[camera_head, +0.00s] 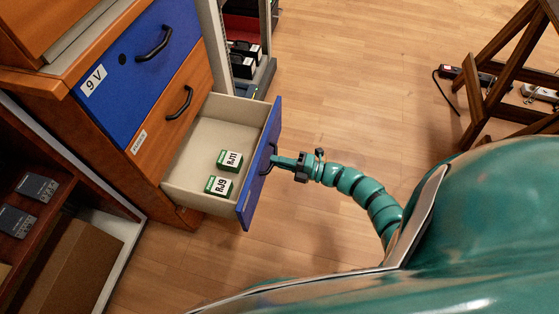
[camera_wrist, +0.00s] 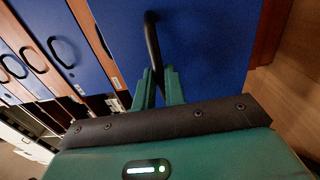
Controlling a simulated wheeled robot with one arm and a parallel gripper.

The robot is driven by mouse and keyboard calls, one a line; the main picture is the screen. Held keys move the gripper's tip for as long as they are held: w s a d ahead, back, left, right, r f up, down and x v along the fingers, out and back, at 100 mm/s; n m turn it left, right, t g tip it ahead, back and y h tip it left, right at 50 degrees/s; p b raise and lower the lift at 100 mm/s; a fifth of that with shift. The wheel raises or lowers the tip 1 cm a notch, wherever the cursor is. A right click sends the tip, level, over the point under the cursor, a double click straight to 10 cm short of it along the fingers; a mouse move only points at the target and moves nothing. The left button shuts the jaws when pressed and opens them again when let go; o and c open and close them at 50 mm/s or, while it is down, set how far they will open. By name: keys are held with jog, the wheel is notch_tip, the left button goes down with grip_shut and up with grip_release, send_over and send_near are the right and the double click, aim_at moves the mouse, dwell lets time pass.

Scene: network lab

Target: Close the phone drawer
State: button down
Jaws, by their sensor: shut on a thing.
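The open drawer (camera_head: 259,172) has a blue front and a pale inside, and it stands pulled out at the bottom of a wooden cabinet. Two small green-and-white boxes lie in it, marked RJ11 (camera_head: 230,160) and RJ9 (camera_head: 218,186). My gripper (camera_head: 274,161) is at the drawer's black handle, in front of the blue face. In the wrist view the green fingers (camera_wrist: 159,88) are shut on the lower part of the handle (camera_wrist: 153,42). The drawer's own label is not visible.
Above are a wood-front drawer (camera_head: 173,102) and a blue drawer marked 9V (camera_head: 140,61). A dark shelf with boxes (camera_head: 37,186) stands at left. A wooden trestle (camera_head: 490,90) and power strips are at upper right. Open wooden floor (camera_head: 345,80) lies between.

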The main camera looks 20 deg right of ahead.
aim_at(265, 160)
jog(key=b+x, duration=0.4)
jog(key=x, duration=2)
jog(key=shift+w+f, duration=0.15)
jog(key=shift+f, duration=0.05)
jog(key=c, duration=1.5)
grip_release()
jog(key=shift+a, duration=0.2)
jog(key=shift+f, duration=0.1)
jog(key=p+v, duration=0.4)
jog(key=v, duration=1.3)
jog(key=shift+d+f, duration=0.1)
jog(key=shift+d, duration=0.1)
